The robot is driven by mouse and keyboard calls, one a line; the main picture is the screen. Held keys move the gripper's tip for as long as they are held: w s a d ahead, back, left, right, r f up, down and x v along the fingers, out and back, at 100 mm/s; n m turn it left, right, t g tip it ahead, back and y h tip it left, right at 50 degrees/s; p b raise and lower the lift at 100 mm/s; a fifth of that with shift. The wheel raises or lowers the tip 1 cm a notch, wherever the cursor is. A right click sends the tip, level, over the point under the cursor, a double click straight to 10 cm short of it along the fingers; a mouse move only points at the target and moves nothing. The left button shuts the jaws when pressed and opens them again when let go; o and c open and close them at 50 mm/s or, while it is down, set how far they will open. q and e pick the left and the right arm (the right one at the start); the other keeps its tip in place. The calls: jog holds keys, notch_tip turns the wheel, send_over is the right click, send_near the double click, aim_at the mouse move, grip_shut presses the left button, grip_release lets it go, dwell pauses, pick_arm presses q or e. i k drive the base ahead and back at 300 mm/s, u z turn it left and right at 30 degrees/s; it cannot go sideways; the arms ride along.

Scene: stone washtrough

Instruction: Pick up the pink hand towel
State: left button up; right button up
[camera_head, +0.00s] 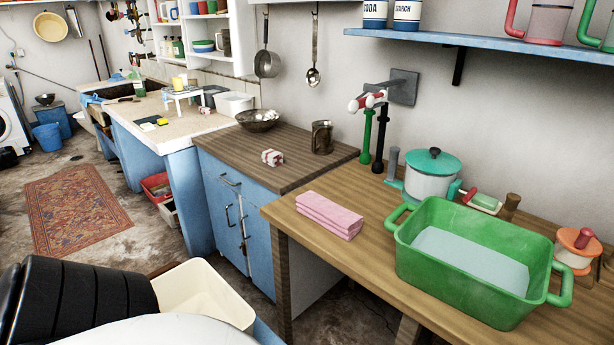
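The pink hand towel (329,215) lies folded in a flat stack on the wooden table (378,262), near its left front edge. It is left of the green basin and nothing covers it. Neither of my grippers shows in the head view, so I cannot see whether they are open or shut.
A green basin (415,262) with water stands right of the towel. A white pot with a teal lid (433,174) and green and red-handled taps (373,130) are behind. A brown counter (290,150) holds a metal mug (322,137) and a small striped cloth (272,158). Bare tabletop surrounds the towel.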

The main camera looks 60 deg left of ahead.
aim_at(343, 224)
jog(key=u, duration=1.65)
